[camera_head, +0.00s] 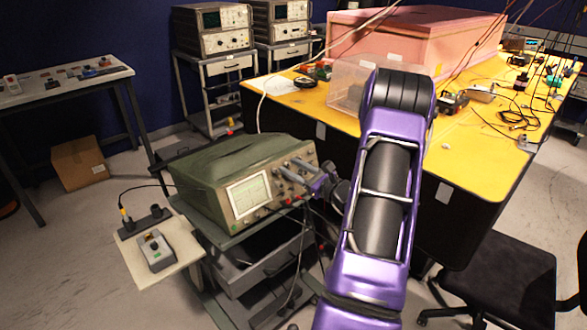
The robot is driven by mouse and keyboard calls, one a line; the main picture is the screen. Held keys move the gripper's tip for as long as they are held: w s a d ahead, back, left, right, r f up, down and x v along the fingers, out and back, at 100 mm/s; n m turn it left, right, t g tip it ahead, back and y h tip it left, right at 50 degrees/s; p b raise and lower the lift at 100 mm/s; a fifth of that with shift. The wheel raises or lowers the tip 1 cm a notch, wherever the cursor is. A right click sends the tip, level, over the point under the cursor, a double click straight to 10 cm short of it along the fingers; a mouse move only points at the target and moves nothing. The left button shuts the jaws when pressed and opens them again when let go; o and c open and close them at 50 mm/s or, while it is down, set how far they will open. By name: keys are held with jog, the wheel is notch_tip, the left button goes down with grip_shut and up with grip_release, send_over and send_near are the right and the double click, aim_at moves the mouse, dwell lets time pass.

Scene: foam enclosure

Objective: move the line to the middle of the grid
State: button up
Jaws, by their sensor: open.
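A green oscilloscope (210,172) stands on a dark trolley in the middle of the view. Its pale screen (249,195) shows a grid; the line on it is too small to place exactly. Knobs sit on the front panel right of the screen. The fingers cover some of the knobs. I cannot tell whether they touch a knob or have one between them.
A yellow table (493,150) with a clear box, cables and a pink foam enclosure (420,35) stands behind my arm. A side shelf (177,259) with a small device is left of the trolley (265,268). A black chair (510,280) stands at lower right.

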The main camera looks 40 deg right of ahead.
grip_shut()
jog(key=shift+f+n+b, duration=0.1)
jog(key=shift+n+b, duration=0.2)
jog(key=shift+b, duration=0.05)
jog(key=shift+d+f+n+y+b, duration=0.15)
jog(key=shift+n+y+b, duration=0.35)
jog(key=shift+n+b, duration=0.55)
jog(key=n, duration=0.1)
jog(key=n+g+b, duration=0.1)
jog(key=n, duration=0.1)
jog(key=n+y+b, duration=0.1)
jog(key=shift+r+n, duration=0.25)
jog(key=n+g, duration=0.1)
jog(key=n, duration=0.1)
jog(key=n+g+y, duration=0.1)
jog(key=n, duration=0.2)
jog(key=shift+w+d+r, duration=0.1)
jog(key=shift+d+r, duration=0.05)
jog(key=shift+r, duration=0.05)
jog(key=n, duration=0.2)
jog(key=n+g, duration=0.1)
jog(key=n, duration=0.2)
jog(key=shift+r+g, duration=0.1)
jog(key=shift+g, duration=0.2)
jog(key=shift+n, duration=0.4)
